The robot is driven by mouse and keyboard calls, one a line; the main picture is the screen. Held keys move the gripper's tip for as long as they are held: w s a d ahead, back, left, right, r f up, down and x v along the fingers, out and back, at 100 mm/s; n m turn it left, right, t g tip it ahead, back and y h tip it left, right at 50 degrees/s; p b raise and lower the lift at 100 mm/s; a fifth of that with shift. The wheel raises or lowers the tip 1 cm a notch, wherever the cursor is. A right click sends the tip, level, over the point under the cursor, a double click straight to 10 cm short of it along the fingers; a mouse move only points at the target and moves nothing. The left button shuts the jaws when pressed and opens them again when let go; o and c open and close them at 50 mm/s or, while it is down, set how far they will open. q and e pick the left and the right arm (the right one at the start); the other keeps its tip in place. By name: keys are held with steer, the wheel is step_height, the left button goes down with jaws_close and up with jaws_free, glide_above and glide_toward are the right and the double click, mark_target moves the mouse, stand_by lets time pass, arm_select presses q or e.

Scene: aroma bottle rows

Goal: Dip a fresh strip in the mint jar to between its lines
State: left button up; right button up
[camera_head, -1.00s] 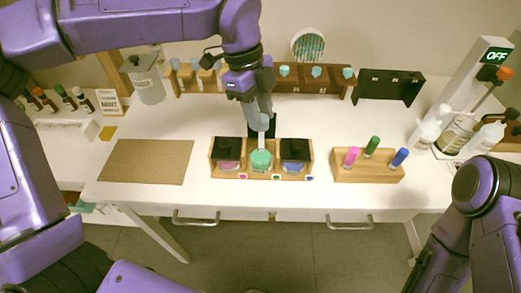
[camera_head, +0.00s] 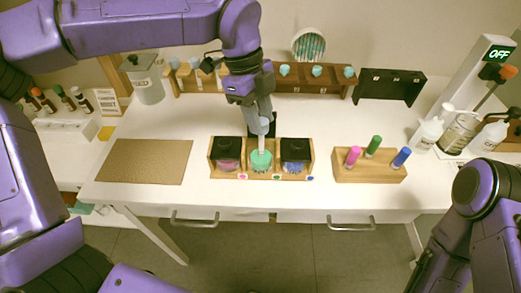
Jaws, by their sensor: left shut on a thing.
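The mint jar (camera_head: 261,164) is the middle one in a wooden rack (camera_head: 261,175) and holds green liquid; its top is open. My left gripper (camera_head: 264,130) is above and behind this jar, shut on a pale strip (camera_head: 261,148) that points down into the jar mouth. How deep the strip's lower end reaches is too small to tell, and its lines cannot be made out. A pink-liquid jar (camera_head: 228,166) and a blue-liquid jar (camera_head: 295,168) with black lids flank the mint jar. My right arm shows at the lower right, but its gripper does not show.
A wooden block (camera_head: 369,172) with pink, green and blue-capped items stands to the right. A brown mat (camera_head: 140,162) lies to the left. A rack with several teal-topped items (camera_head: 335,86) and a black holder (camera_head: 390,87) stand behind. The table front is clear.

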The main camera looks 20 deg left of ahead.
arm_select(q)
steer(key=shift+f+b, duration=0.45)
steer(key=shift+f, duration=0.05)
stand_by(0.5)
stand_by(0.8)
